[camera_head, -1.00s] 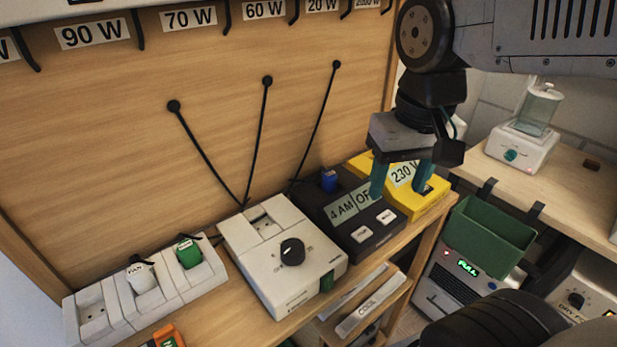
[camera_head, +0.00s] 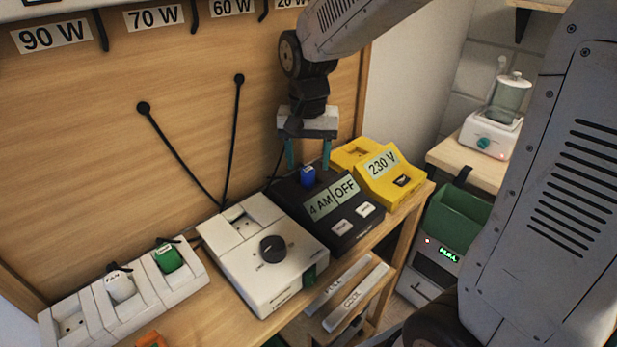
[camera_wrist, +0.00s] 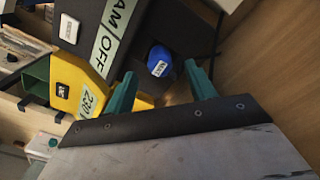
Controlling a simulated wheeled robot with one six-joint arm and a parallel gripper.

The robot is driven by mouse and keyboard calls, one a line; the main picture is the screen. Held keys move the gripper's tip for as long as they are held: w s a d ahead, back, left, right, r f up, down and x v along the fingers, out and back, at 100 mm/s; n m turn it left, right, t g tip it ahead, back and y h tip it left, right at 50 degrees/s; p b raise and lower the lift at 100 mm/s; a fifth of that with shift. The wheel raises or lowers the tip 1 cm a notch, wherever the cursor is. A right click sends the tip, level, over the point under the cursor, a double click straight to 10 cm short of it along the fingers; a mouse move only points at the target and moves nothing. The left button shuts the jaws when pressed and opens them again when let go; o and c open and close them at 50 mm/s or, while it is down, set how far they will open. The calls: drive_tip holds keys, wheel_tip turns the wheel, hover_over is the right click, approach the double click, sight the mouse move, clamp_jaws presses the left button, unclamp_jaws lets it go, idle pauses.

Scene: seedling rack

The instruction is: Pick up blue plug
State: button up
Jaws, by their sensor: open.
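The blue plug (camera_head: 308,177) sits upright at the back of the black timer box (camera_head: 340,236), whose labels read 4 AM and OFF. My gripper (camera_head: 308,168) is open, with its two teal fingers pointing down just above and behind the plug. In the wrist view the blue plug (camera_wrist: 159,60) shows a white label, beyond and between the open fingers of my gripper (camera_wrist: 160,80). The fingers look apart from the plug; I cannot tell the exact height gap.
A yellow 230 V box (camera_head: 408,190) stands right of the timer. A white dial box (camera_head: 262,285) stands to its left. A white power strip (camera_head: 75,327) holds a white plug (camera_head: 120,287) and a green plug (camera_head: 167,258). A wooden panel (camera_head: 80,130) rises behind.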

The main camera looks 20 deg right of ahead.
sight(308, 169)
wheel_tip(308, 169, down, 3)
drive_tip(key=shift+f, duration=0.15)
drive_tip(key=c, duration=1.1)
drive_tip(key=shift+o, duration=0.2)
